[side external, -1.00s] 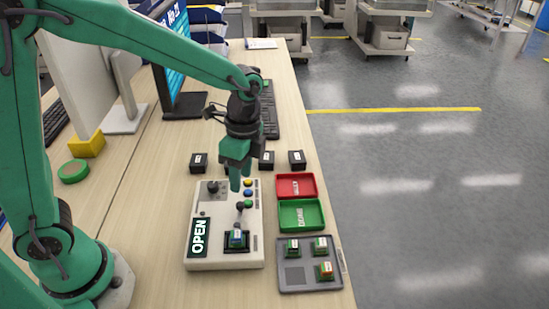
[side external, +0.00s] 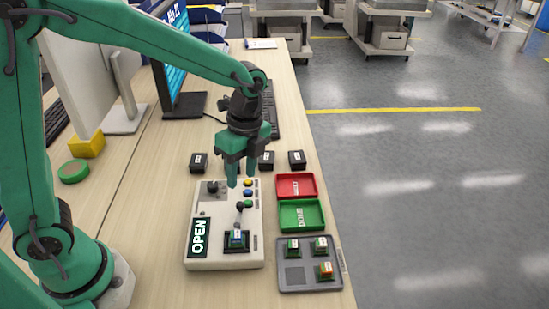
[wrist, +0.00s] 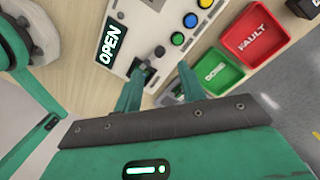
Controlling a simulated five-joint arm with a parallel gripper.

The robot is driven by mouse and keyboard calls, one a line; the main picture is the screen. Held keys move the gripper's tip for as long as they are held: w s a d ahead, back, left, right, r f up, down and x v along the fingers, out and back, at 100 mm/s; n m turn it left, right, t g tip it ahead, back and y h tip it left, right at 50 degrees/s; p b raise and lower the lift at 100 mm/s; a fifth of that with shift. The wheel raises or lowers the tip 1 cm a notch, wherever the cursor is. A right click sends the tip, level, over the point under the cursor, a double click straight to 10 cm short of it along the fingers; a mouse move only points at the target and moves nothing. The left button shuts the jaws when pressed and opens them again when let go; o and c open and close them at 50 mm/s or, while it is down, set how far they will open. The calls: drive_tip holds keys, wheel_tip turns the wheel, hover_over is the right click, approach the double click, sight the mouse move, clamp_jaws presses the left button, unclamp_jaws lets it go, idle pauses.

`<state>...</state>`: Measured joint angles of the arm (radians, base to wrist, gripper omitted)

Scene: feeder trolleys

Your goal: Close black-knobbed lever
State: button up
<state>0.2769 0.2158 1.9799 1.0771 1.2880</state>
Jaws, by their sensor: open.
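The white test box (side external: 254,222) stands on the bench with its display (side external: 198,237) reading OPEN. Its lever stands up from the socket area, with a black knob (side external: 240,206) beside the green button; the knob also shows in the wrist view (wrist: 159,51). A small green-edged part with a blue top (side external: 236,238) sits in the black socket below the lever. My gripper (side external: 240,180) is open and empty, above the far part of the box. In the wrist view its fingers (wrist: 158,86) point toward the box, with the knob beyond the gap between them.
A red FAULT tray (side external: 285,184) and a green DONE tray (side external: 290,216) lie right of the box. A grey tray (side external: 293,285) holds 3 parts. Small black blocks (side external: 297,158) stand behind. A dark dial (side external: 213,187) and coloured buttons (side external: 248,184) are on the box.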

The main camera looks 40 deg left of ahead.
sight(240, 203)
drive_tip(key=shift+m, duration=0.4)
drive_tip(key=shift+f, duration=0.15)
drive_tip(key=shift+s+f, duration=0.2)
drive_tip(key=shift+f, duration=1.05)
drive_tip(key=shift+s+f, duration=0.15)
drive_tip(key=shift+f, duration=1.1)
drive_tip(key=shift+s+f, duration=0.2)
drive_tip(key=shift+f, duration=1.05)
clamp_jaws()
